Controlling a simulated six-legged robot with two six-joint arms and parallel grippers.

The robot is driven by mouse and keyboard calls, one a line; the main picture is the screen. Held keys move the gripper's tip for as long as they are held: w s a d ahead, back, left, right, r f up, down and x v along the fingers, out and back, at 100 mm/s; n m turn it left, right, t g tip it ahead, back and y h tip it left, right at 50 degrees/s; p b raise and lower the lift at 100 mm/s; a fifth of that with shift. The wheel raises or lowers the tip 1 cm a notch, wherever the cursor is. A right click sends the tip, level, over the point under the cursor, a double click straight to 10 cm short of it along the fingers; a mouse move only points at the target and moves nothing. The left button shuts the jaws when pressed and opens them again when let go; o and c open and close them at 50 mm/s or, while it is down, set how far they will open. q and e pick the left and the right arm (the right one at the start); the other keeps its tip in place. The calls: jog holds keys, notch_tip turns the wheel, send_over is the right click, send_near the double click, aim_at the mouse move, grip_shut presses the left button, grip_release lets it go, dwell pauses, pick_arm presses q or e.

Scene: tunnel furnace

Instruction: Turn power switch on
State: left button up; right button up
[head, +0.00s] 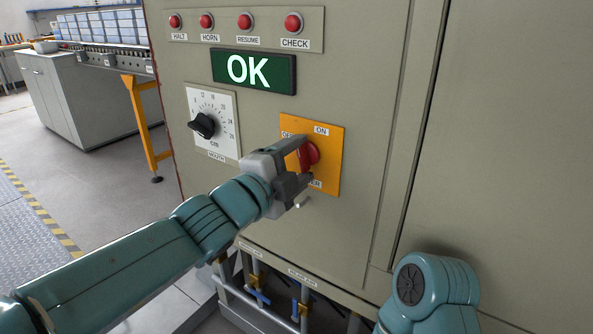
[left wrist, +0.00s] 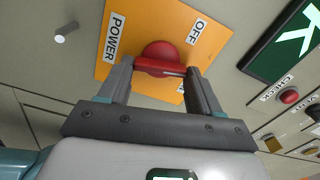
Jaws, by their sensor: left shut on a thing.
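The red power switch (head: 309,154) is mounted on an orange plate (head: 331,175) on the cabinet front. The plate has an ON label at its top, a partly covered OFF label at upper left and a partly covered POWER label below. My left gripper (head: 303,161) is shut on the switch's red handle. In the left wrist view, one finger is on each side of the handle (left wrist: 160,67), and OFF and POWER are readable. The fingers hide part of the switch in the head view, so I cannot tell its exact setting. My right gripper is out of view.
Above are a lit green OK display (head: 252,71) and a row of red buttons (head: 245,21). A black MOUTH dial (head: 203,125) is left of the switch. Pipes with valves (head: 258,296) run beneath the cabinet. A conveyor with an orange leg (head: 140,120) stands at left.

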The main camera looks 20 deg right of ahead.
pick_arm(q)
jog(key=shift+m+b, duration=0.5)
jog(key=shift+m, duration=0.7)
jog(key=o, duration=1.1)
jog(key=shift+c, duration=0.2)
